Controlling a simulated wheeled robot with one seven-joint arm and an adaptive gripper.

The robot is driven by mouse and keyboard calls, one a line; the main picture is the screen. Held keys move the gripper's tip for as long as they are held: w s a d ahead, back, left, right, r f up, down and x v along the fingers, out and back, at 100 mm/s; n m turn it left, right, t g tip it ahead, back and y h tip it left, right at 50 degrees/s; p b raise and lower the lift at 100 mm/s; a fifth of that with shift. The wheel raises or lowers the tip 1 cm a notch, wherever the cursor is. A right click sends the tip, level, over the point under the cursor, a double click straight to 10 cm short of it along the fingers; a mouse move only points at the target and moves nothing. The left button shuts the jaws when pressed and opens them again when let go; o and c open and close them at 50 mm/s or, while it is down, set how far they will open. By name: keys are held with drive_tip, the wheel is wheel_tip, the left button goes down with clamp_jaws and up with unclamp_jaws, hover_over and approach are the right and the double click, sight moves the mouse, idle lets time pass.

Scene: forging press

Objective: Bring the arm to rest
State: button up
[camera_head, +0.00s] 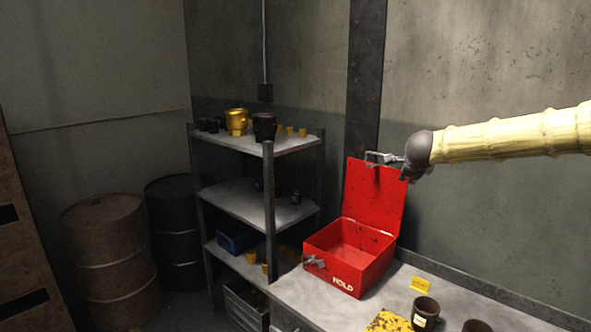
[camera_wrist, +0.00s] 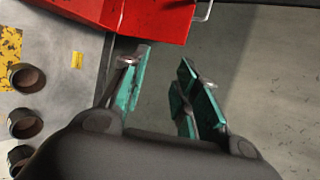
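My arm, in a pale yellow sleeve, reaches in from the right in the head view. My gripper (camera_head: 385,160) is at its end, in line with the top edge of the raised lid of a red box (camera_head: 345,272). In the wrist view my gripper (camera_wrist: 165,72) shows two teal-padded fingers spread apart, with only wall and floor-grey surface between them. The red lid (camera_wrist: 150,18) shows just beyond the fingertips; I cannot tell whether they touch it. The box stands open on the bench, marked HOLD, and its visible inside looks empty.
The grey bench (camera_head: 300,298) also holds a yellow tag (camera_head: 421,285), a dark mug (camera_head: 424,313) and a worn yellow plate (camera_head: 388,322). A metal shelf (camera_head: 245,200) with cups and pots stands left. Two drums (camera_head: 110,245) stand behind. The wall is close behind the lid.

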drive_tip(key=s+a+f+n+g+b, duration=0.1)
drive_tip(key=s+a+f+n+b, duration=0.2)
drive_tip(key=f, duration=1.2)
drive_tip(key=s+a+f+n+g+b, duration=0.1)
drive_tip(key=s+a+f+n, duration=0.3)
drive_tip(key=f, duration=1)
drive_tip(key=s+a+f+n+g+y+b, duration=0.1)
drive_tip(key=s+a+f+n, duration=0.1)
drive_tip(key=s+f, duration=0.45)
drive_tip(key=s+a+f+n+b, duration=0.1)
drive_tip(key=s+a+f+n, duration=0.15)
drive_tip(key=f, duration=0.65)
drive_tip(key=s+a+f+n+g+y+b, duration=0.1)
drive_tip(key=s+f+n+b, duration=0.1)
drive_tip(key=s+f, duration=0.4)
drive_tip(key=s+a+f+n+g+b, duration=0.2)
drive_tip(key=s+f+n+g+b, duration=0.3)
drive_tip(key=s+f, duration=1.45)
drive_tip(key=s+d+f+n+g, duration=0.1)
drive_tip(key=s+f+n, duration=0.1)
drive_tip(key=s, duration=0.9)
drive_tip(key=s+d+f+n+g+y+b, duration=0.1)
drive_tip(key=s+f+n, duration=0.1)
drive_tip(key=s, duration=0.9)
drive_tip(key=shift+n, duration=0.65)
drive_tip(key=shift+f, duration=0.1)
